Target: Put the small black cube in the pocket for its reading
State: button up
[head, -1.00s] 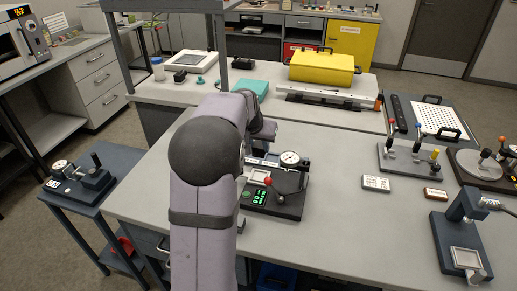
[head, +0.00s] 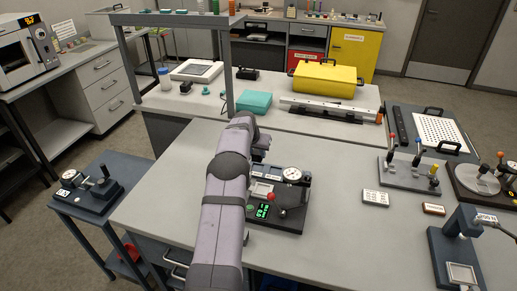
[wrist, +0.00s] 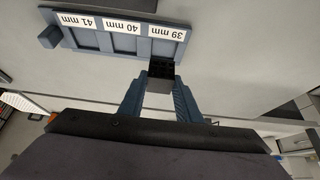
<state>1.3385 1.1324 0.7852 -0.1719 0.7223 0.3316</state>
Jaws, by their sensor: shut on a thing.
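In the wrist view my gripper (wrist: 161,80) is shut on the small black cube (wrist: 161,71), held between the two blue fingertips. The blue pocket tray (wrist: 196,29) lies just beyond, with labels reading 41 mm, 40 mm and 39 mm, upside down in this view. The cube is at the tray's near edge by the 39 mm pocket (wrist: 166,45); I cannot tell whether it touches the tray. In the head view my arm hides the gripper, cube and tray.
Right of the gauge on the grey bench (head: 335,245) are a white label plate (head: 376,198), a lever fixture (head: 408,176) and a blue stand (head: 445,255). A teal box (head: 254,103) and yellow case (head: 326,79) stand on the bench behind. The bench front is mostly clear.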

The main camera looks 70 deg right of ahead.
aim_at(256, 159)
jog(key=shift+w+d+f, duration=0.1)
jog(key=shift+d+f, duration=0.05)
jog(key=shift+f, duration=0.1)
jog(key=shift+f, duration=0.1)
jog(key=shift+f+b, duration=1.35)
jog(key=shift+f, duration=0.9)
jog(key=o, duration=1.7)
jog(key=shift+c, duration=0.2)
jog(key=shift+r+p, duration=1.3)
jog(key=shift+r, duration=1.25)
